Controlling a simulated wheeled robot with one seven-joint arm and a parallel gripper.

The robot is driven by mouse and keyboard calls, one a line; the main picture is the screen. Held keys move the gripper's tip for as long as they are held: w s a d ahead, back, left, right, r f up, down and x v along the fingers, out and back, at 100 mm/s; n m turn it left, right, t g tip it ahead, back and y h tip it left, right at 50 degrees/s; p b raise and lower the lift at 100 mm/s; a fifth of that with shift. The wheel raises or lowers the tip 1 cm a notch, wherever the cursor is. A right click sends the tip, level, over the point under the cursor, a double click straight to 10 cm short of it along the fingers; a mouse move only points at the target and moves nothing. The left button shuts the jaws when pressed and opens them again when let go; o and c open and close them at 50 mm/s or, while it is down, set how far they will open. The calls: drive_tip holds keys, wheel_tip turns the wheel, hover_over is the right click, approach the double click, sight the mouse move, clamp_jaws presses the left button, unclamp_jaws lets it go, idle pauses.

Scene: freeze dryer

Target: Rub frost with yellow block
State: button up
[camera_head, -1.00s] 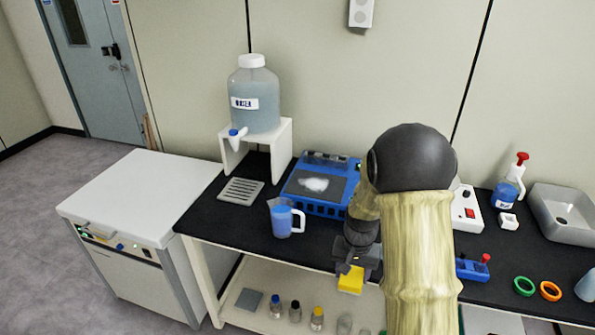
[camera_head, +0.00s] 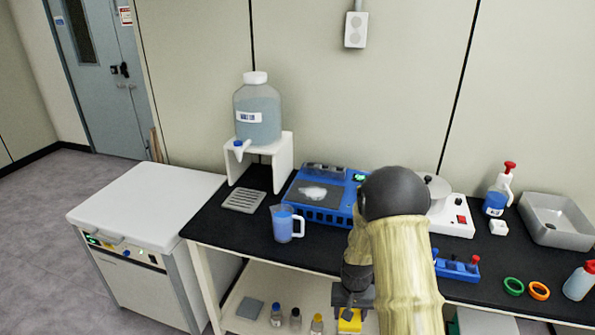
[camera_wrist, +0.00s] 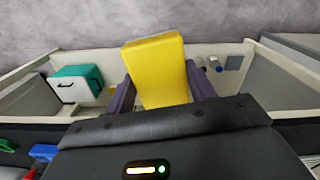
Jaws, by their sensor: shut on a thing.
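My gripper (camera_wrist: 160,90) is shut on the yellow block (camera_wrist: 156,68), which fills the middle of the wrist view between the two dark fingers. In the head view the yellow block (camera_head: 350,321) shows at the bottom, under my gripper (camera_head: 351,303), in front of the black bench's front edge. The white frost patch (camera_head: 312,193) lies on the grey top plate of the blue device (camera_head: 325,215), behind and left of my gripper. The block is well apart from the frost.
A blue measuring jug (camera_head: 283,226) stands in front of the blue device. A water tank (camera_head: 257,112) on a white stand is behind left. A blue rack (camera_head: 457,268) and a white device (camera_head: 450,214) are right of my arm. Bottles (camera_head: 277,311) stand on the lower shelf.

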drive_tip(key=shift+n, duration=0.8)
drive_tip(key=f, duration=0.7)
drive_tip(key=shift+s+a, duration=0.1)
drive_tip(key=shift+s, duration=0.3)
drive_tip(key=shift+a, duration=0.1)
